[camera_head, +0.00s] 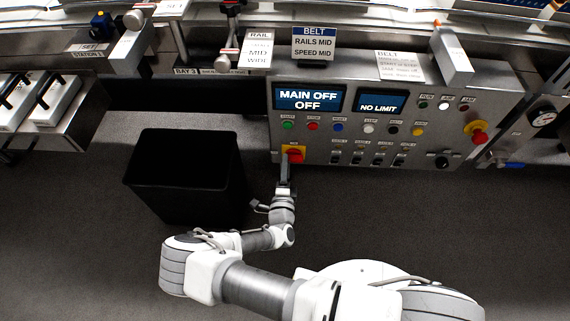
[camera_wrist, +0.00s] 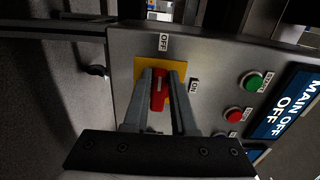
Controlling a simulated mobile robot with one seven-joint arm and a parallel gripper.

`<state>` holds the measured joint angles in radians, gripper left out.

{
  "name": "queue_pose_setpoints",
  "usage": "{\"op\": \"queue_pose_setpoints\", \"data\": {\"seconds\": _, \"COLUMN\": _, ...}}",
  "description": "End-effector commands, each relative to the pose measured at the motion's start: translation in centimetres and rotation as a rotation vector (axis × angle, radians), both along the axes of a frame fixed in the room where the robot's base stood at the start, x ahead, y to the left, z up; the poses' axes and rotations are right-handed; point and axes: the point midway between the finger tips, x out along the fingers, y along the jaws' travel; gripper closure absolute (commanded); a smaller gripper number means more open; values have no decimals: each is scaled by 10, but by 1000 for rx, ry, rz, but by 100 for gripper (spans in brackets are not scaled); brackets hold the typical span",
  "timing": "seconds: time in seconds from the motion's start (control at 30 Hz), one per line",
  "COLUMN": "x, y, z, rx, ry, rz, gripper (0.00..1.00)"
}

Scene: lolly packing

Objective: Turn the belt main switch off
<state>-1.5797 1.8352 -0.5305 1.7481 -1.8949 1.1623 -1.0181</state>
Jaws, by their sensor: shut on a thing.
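The belt main switch, a red handle on a yellow plate (camera_head: 293,151), is at the lower left of the grey control panel (camera_head: 312,156). In the wrist view the red handle (camera_wrist: 158,92) sits between the two fingers of my gripper (camera_wrist: 162,80), which is shut on it. The handle points toward the "OFF" label (camera_wrist: 163,43), and the "ON" label (camera_wrist: 194,86) is to its right. The panel display (camera_head: 308,99) reads "MAIN OFF OFF". In the head view my gripper (camera_head: 287,168) covers part of the switch.
Green (camera_wrist: 254,81) and red (camera_wrist: 233,113) buttons sit close to the right of the switch. A red emergency knob on yellow (camera_head: 478,134) is at the panel's right end. A black bin (camera_head: 184,165) stands on the floor left of my arm.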

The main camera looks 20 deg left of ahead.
Motion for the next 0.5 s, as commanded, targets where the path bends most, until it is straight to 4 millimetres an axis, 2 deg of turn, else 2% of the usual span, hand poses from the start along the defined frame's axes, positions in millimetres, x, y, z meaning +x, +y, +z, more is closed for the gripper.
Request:
{"op": "queue_pose_setpoints", "data": {"seconds": 0.23, "x": 1, "y": -1, "z": 1, "rx": -1, "ry": -1, "rz": -3, "gripper": 100}}
{"op": "queue_pose_setpoints", "data": {"seconds": 0.27, "x": 1, "y": -1, "z": 1, "rx": -1, "ry": -1, "rz": -3, "gripper": 73}}
{"op": "queue_pose_setpoints", "data": {"seconds": 0.3, "x": 1, "y": -1, "z": 1, "rx": 0, "ry": -1, "rz": -3, "gripper": 66}}
{"op": "queue_pose_setpoints", "data": {"seconds": 0.4, "x": 1, "y": -1, "z": 0, "rx": 0, "ry": -1, "rz": -2, "gripper": 48}}
{"op": "queue_pose_setpoints", "data": {"seconds": 0.43, "x": 1, "y": -1, "z": 0, "rx": 0, "ry": -1, "rz": -2, "gripper": 45}}
{"op": "queue_pose_setpoints", "data": {"seconds": 0.5, "x": 1, "y": -1, "z": 0, "rx": 0, "ry": -1, "rz": -2, "gripper": 45}}
